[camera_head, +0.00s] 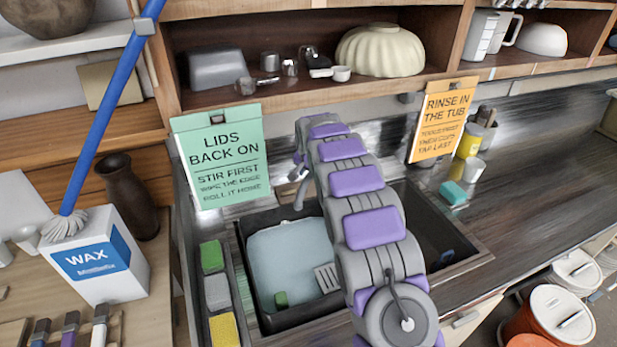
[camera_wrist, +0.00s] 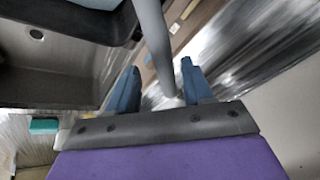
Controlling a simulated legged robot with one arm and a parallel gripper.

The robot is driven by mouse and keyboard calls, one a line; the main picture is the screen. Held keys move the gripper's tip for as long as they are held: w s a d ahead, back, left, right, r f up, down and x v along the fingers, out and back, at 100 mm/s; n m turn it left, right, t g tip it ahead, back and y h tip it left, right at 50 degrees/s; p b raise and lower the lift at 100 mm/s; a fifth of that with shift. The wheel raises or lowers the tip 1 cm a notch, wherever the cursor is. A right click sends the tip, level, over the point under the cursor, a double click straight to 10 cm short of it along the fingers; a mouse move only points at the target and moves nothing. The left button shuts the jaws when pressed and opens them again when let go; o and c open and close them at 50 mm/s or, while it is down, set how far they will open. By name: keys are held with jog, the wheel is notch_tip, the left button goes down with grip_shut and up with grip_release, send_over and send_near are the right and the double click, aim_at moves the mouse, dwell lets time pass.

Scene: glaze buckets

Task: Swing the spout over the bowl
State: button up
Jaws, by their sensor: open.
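The grey spout (camera_head: 301,192) rises at the back of the sink in the head view, over the edge of the left bowl, which holds a pale blue tub (camera_head: 282,248). The right sink bowl (camera_head: 432,225) is partly hidden behind my arm. In the wrist view the grey spout (camera_wrist: 152,38) runs between the two blue fingers of my gripper (camera_wrist: 160,68). The fingers are open, with a gap visible on each side; I cannot tell if either touches it. A bare grey sink bowl (camera_wrist: 55,65) with a round hole shows at left. My fingertips are hidden in the head view.
A green sign (camera_head: 220,155) and an orange sign (camera_head: 441,120) stand behind the sink. Sponges (camera_head: 217,292) line its left edge. The right counter (camera_head: 520,185) is mostly clear.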

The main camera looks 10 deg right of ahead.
jog(key=shift+w+d+f, duration=0.15)
jog(key=shift+f, duration=0.25)
jog(key=shift+w+d+f, duration=0.1)
jog(key=shift+f, duration=0.25)
jog(key=shift+w+a+f, duration=0.1)
jog(key=shift+a, duration=0.85)
jog(key=shift+c, duration=0.6)
jog(key=shift+d, duration=0.75)
jog(key=c, duration=0.6)
jog(key=shift+a, duration=0.15)
grip_shut()
jog(key=shift+a, duration=0.25)
